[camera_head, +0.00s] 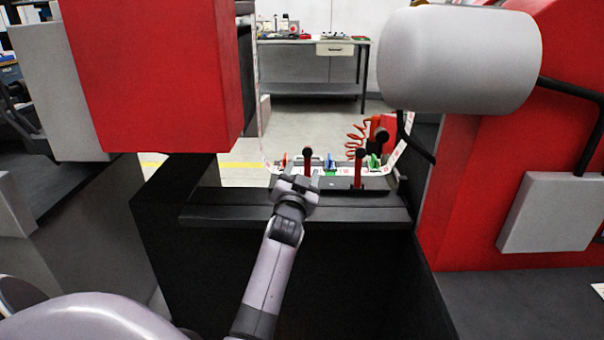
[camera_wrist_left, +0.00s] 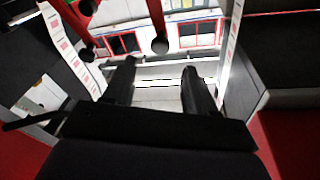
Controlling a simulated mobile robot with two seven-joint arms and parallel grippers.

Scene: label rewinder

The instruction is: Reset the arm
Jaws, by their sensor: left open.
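My left arm (camera_head: 268,275) reaches forward from the bottom of the head view over the black machine bed. My left gripper (camera_head: 298,182) is at the near edge of the dark ledge, just in front of a red lever with a black knob (camera_head: 307,160). In the left wrist view its two dark fingers (camera_wrist_left: 158,72) stand apart with nothing between them. Red rods with black knobs (camera_wrist_left: 160,44) show beyond the fingertips. I cannot tell from these views whether the gripper touches the ledge. My right gripper is not in view.
A second red lever (camera_head: 359,167) and small coloured clips stand along the white label strip (camera_head: 340,172). A large red block (camera_head: 155,75) hangs at left. A grey roller (camera_head: 458,60) and a red housing (camera_head: 560,150) stand at right. A workbench (camera_head: 313,60) is far behind.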

